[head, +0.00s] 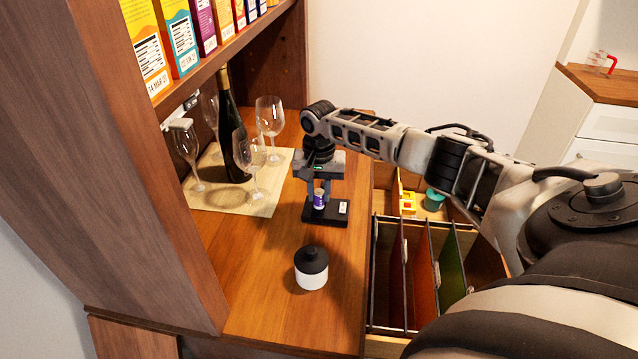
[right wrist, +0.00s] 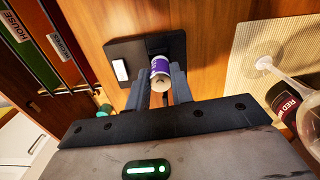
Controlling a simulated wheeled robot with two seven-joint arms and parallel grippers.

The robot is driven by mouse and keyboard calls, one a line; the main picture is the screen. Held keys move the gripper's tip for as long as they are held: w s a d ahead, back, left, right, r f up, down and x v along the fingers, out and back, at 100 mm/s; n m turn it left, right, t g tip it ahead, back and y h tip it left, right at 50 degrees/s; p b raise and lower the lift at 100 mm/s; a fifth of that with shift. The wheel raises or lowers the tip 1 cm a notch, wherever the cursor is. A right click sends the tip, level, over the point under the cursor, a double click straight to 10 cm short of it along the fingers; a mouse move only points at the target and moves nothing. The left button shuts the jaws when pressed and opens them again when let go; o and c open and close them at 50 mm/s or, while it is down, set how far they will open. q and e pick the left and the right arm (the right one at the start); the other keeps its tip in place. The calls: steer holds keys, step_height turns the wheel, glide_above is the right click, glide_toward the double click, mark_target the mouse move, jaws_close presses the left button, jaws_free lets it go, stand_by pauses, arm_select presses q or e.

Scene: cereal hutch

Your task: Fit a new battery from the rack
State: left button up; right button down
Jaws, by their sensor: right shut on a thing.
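A purple and white battery (head: 319,200) stands at a flat black base (head: 312,217) on the wooden counter. My right gripper (head: 320,190) points down over the base and is shut on the battery. In the right wrist view, the two fingers (right wrist: 165,88) are on either side of the battery (right wrist: 160,70), and the black base (right wrist: 123,50) lies just beyond. I cannot tell whether the battery is seated in the base or just above it. A white rectangle (head: 343,207) shows on the base. A round device with black top and white body (head: 311,270) stands apart, nearer the front. My left gripper is not in view.
Wine glasses (head: 269,115) and a dark bottle (head: 230,130) stand on a woven mat (head: 262,205) at the left. An open drawer with hanging folders (head: 450,270) lies right of the counter. Cereal boxes (head: 180,38) line the shelf above. The counter's front is clear around the device.

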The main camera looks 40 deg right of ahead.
steer(key=shift+f, duration=0.65)
steer(key=shift+f+b, duration=0.35)
steer(key=shift+b, duration=0.05)
steer(key=c, duration=0.8)
jaws_free()
steer(key=shift+r+p, duration=1.5)
steer(key=shift+p, duration=0.25)
steer(key=shift+r+p, duration=0.55)
steer(key=shift+r, duration=0.5)
steer(key=shift+s+f, duration=0.1)
